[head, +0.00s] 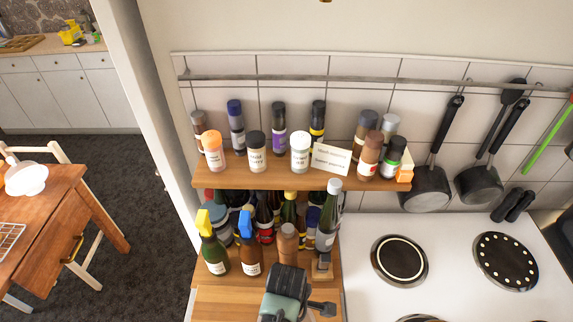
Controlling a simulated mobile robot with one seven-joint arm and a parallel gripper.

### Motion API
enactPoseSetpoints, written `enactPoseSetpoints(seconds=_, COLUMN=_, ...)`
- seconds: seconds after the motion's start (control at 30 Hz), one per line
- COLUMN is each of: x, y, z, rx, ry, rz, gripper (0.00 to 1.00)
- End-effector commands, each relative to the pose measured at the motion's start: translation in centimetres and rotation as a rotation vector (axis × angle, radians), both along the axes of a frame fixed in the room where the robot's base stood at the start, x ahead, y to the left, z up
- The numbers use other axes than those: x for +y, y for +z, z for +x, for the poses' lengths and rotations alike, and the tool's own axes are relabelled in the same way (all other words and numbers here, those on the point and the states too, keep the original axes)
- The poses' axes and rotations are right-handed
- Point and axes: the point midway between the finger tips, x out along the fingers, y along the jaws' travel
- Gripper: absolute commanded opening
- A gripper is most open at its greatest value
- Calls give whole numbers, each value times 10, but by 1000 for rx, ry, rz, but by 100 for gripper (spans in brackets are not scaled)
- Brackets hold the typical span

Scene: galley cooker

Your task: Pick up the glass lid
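I cannot make out a glass lid anywhere in the head view. A dark grey and teal shape, which looks like the end of my arm with my gripper (287,290), is at the bottom edge, over the lower wooden shelf (215,301). Its fingertips cannot be made out, so I cannot tell if it is open or shut, or if it holds anything.
A spice shelf (225,178) with jars and a card (331,158) is above several bottles. The white cooker (365,305) has dark hotplates (399,260). Pans (427,188) hang from a rail. A wooden desk (60,235) stands left, with dark floor (150,270) between.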

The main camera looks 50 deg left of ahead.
Motion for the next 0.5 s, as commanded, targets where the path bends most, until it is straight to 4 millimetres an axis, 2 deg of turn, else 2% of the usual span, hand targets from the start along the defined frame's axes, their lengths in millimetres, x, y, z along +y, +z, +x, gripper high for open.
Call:
enactPoseSetpoints(seconds=0.07, x=0, y=0, z=0, rx=0, ry=0, rz=0, gripper=66)
enactPoseSetpoints(seconds=0.4, x=0, y=0, z=0, rx=0, ry=0, rz=0, gripper=4)
enactPoseSetpoints(seconds=0.43, x=0, y=0, z=0, rx=0, ry=0, rz=0, gripper=0)
enactPoseSetpoints(seconds=0.5, x=0, y=0, z=0, rx=0, ry=0, rz=0, gripper=0)
